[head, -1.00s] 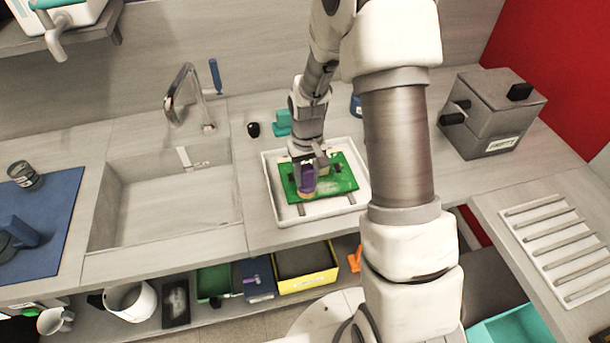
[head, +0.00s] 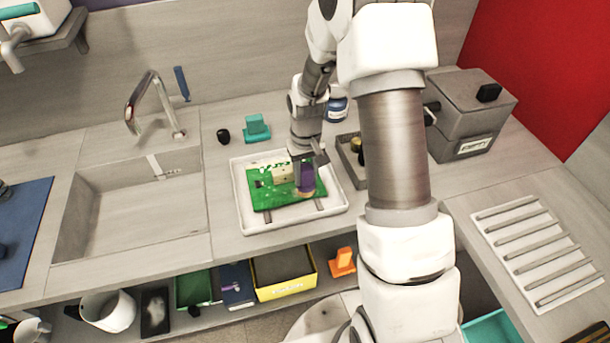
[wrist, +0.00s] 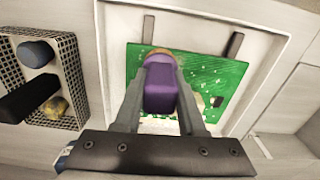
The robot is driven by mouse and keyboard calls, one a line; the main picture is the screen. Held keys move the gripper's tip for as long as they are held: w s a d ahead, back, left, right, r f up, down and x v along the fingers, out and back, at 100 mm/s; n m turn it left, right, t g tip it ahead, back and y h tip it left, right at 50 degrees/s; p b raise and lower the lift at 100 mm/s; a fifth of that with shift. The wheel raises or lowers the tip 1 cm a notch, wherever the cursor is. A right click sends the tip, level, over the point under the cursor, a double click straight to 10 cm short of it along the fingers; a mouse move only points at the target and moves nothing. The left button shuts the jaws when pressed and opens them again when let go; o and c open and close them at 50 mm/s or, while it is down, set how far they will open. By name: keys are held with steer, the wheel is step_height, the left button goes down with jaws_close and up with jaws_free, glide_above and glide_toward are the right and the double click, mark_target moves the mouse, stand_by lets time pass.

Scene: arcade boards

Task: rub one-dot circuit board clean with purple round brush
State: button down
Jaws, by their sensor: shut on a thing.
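The green circuit board (head: 272,201) lies in a white tray (head: 246,222) on the counter. It carries pale specks, a cream block and a dark part; I cannot make out a one-dot mark. My gripper (head: 306,166) is shut on the purple round brush (head: 306,180) and holds it upright over the right part of the board. The brush's tan lower end appears to touch the board. In the wrist view the purple brush (wrist: 160,90) sits between both fingers, with the board (wrist: 215,82) behind it. The brush covers part of the board.
A sink (head: 130,215) with a tap is left of the tray. A teal block (head: 257,128) and a black knob stand behind it. A grey basket (head: 350,165) and a grey box (head: 470,115) are to the right. A yellow bin (head: 285,290) is on the shelf below.

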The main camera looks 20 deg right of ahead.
mark_target(306, 167)
step_height(306, 167, up, 4)
steer(key=shift+f+p, duration=0.2)
steer(key=shift+p, duration=0.75)
steer(key=shift+r+p, duration=1.45)
steer(key=shift+r, duration=0.8)
steer(key=shift+r+p, duration=0.25)
steer(key=shift+p, duration=0.9)
steer(key=shift+f, duration=0.1)
